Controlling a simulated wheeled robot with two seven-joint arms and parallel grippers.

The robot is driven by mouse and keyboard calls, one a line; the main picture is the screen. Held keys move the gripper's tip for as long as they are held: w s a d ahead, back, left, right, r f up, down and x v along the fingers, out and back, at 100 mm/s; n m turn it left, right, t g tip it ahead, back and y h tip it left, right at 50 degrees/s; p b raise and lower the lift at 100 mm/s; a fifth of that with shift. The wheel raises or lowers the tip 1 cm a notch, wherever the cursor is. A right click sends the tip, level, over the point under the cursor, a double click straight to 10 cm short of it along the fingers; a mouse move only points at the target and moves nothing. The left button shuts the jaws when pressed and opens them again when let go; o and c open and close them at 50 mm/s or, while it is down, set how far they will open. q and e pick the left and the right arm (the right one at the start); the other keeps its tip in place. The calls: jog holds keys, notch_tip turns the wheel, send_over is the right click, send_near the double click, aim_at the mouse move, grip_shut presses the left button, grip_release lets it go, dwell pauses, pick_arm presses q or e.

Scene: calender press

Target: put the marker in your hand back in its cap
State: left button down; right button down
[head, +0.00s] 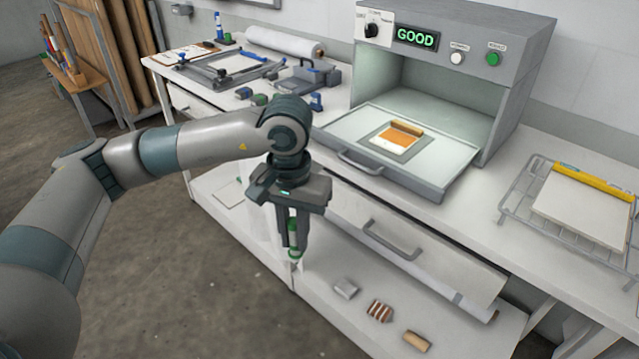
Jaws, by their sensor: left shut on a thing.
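My left gripper (293,232) is shut on a slim green marker (296,254). It holds the marker roughly upright, with the lower end sticking out below the fingers. The gripper points down in front of the white bench, above the lower shelf, apart from the bench surfaces. The fingers hide part of the marker. I cannot make out the marker's cap for certain. My right gripper is not in view.
The press (460,60) reads GOOD, with its tray (345,140) pulled out holding an orange-and-white piece (400,138). A wire rack (510,205) stands at right. Tools and a white roll (285,40) lie at the back left. Small blocks (380,310) lie on the lower shelf.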

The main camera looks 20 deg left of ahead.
pick_arm(q)
jog(key=s+f, duration=0.4)
jog(key=f, duration=0.5)
jog(key=s+f, duration=0.4)
jog(key=f, duration=0.5)
jog(key=shift+s+f, duration=0.2)
jog(key=shift+a, duration=0.1)
